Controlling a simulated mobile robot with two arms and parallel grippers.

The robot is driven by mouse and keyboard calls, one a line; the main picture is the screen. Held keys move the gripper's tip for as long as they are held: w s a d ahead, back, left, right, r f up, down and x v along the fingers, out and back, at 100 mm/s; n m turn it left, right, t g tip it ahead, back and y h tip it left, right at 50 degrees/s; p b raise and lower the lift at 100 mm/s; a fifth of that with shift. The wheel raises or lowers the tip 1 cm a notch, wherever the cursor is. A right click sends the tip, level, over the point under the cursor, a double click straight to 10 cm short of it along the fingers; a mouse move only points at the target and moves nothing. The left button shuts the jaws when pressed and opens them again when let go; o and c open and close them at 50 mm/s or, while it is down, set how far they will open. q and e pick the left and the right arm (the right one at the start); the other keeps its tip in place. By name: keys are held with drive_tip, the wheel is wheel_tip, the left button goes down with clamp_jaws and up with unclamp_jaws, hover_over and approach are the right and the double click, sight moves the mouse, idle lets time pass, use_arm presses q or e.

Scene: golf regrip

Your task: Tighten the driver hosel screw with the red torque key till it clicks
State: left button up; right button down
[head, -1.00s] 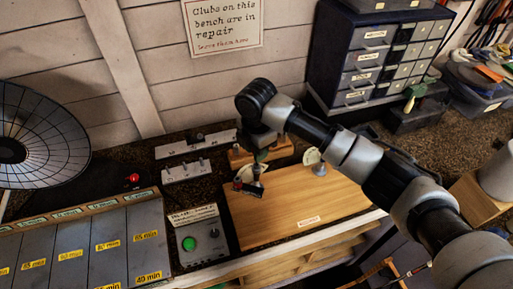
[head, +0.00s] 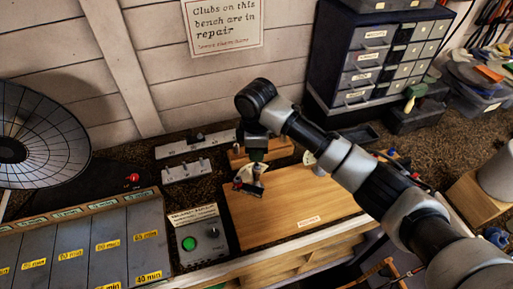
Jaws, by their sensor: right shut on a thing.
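My right gripper (head: 250,186) points down over the back left of the wooden board (head: 290,212). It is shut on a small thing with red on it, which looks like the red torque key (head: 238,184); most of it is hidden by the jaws. A pale rounded piece (head: 310,158) shows behind the board, partly covered by my right arm. I cannot make out the driver head or its hosel screw at this size. My left gripper is not in view.
A grey box with a green button (head: 190,244) stands left of the board. Grey labelled bins (head: 90,245) fill the front left. Metal blocks (head: 188,170) and a wooden block (head: 280,147) stand behind. A drawer cabinet (head: 365,60) is at the back right. The board's front half is bare.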

drive_tip(key=shift+f, duration=0.1)
drive_tip(key=m, duration=0.5)
drive_tip(key=shift+m, duration=0.4)
drive_tip(key=c, duration=1.1)
unclamp_jaws()
drive_tip(key=shift+o, duration=0.2)
